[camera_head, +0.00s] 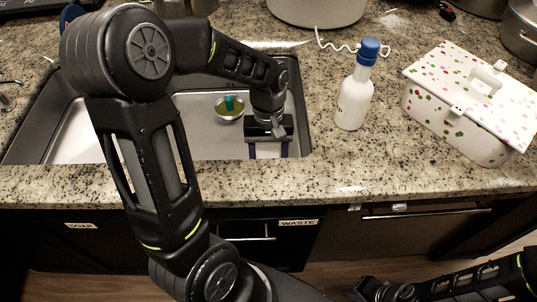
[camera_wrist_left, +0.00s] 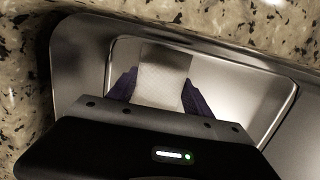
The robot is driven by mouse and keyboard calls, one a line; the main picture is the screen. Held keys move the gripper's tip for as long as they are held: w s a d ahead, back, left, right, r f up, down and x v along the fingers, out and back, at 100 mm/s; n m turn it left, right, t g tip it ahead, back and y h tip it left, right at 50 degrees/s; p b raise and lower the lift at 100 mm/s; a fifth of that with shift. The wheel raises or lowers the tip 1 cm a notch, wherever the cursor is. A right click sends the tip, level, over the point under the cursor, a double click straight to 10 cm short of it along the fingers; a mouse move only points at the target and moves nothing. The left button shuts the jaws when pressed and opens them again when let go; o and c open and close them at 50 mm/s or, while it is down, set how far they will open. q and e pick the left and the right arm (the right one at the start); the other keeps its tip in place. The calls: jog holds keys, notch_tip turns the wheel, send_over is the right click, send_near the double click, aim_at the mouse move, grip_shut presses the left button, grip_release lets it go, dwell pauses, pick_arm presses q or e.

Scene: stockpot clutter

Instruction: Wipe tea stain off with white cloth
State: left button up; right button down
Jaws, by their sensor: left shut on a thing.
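My left gripper (camera_head: 268,152) points down over the right end of the sink. In the left wrist view its purple fingers (camera_wrist_left: 162,92) stand apart, with a pale, flat piece between them that looks like the white cloth (camera_wrist_left: 163,72). The gripper is shut on it. In the head view, the cloth is mostly hidden behind the gripper. I cannot make out a tea stain in either view. My right gripper (camera_head: 362,290) is low at the bottom edge, away from the counter, and its jaws are too dark and cut off to read.
The sink (camera_head: 190,145) holds a small metal bowl (camera_head: 229,117) with a green thing in it. A white bottle with a blue cap (camera_head: 353,100) and a spotted white box (camera_head: 470,108) stand right of the sink. A large pot (camera_head: 316,10) is behind. Speckled counter lies clear in front.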

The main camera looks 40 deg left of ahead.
pick_arm(q)
jog(key=shift+f+b, duration=1.05)
jog(key=shift+f, duration=0.9)
jog(key=shift+f+b, duration=0.5)
jog(key=shift+f, duration=0.2)
jog(key=shift+w+a+r, duration=0.1)
jog(key=shift+w+a, duration=0.85)
jog(key=shift+w, duration=0.3)
jog(key=shift+w+a, duration=0.15)
jog(key=shift+w, duration=0.1)
jog(key=shift+w+a, duration=1.05)
jog(key=shift+w, duration=0.2)
jog(key=shift+w+p, duration=0.1)
jog(key=shift+p, duration=0.2)
